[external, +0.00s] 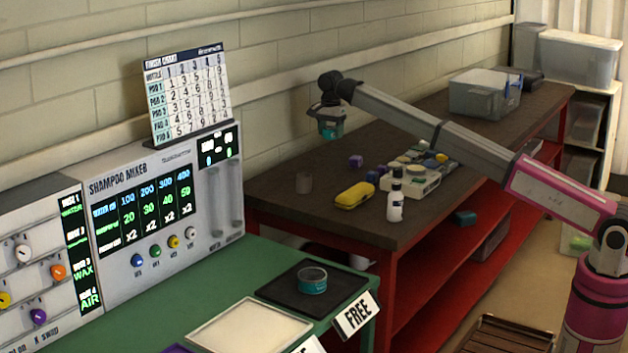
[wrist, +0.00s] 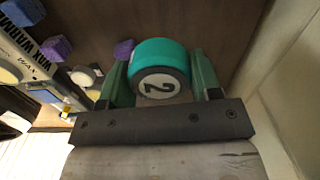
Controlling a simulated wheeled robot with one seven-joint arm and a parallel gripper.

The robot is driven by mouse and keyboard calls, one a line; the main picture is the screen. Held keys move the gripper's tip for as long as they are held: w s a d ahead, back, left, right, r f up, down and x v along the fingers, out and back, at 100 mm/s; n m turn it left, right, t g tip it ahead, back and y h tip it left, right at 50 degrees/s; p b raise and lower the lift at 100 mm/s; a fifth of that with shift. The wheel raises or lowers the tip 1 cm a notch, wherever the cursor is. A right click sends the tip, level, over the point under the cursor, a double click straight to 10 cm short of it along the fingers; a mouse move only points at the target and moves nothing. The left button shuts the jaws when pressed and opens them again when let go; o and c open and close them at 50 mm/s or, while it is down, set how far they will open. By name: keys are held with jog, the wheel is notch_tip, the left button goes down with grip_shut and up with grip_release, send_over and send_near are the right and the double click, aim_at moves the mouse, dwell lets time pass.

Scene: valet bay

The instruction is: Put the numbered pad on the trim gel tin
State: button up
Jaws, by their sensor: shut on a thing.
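My gripper (external: 330,122) is high over the dark bench top in the external view. It is shut on a round teal pad (wrist: 160,52) with a black and white end marked 2. In the wrist view the pad sits between the two green fingers; it also shows as a small teal patch under the gripper in the external view (external: 328,133). A low round teal tin (external: 312,281) stands on a black mat on the green counter, well apart from my gripper and nearer the camera. Its label is too small to read.
A FREE sign (external: 356,314) stands beside the black mat (external: 280,288).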

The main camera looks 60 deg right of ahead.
jog(key=s+a+f, duration=0.1)
jog(key=s+a, duration=0.5)
jog(key=a, duration=0.6)
jog(key=s+a+f, duration=0.1)
jog(key=s+a, duration=0.4)
jog(key=a, duration=0.6)
jog(key=s+a+f, duration=0.1)
jog(key=s+a, duration=0.5)
jog(key=a, duration=0.6)
jog(key=s+a+f+n, duration=0.1)
jog(key=s+a+f, duration=0.1)
jog(key=s+a, duration=2.25)
send_over(313, 274)
notch_tip(313, 274, down, 7)
jog(key=shift+a+f, duration=0.1)
jog(key=shift+f, duration=2)
jog(key=shift+f, duration=0.1)
jog(key=o, duration=0.9)
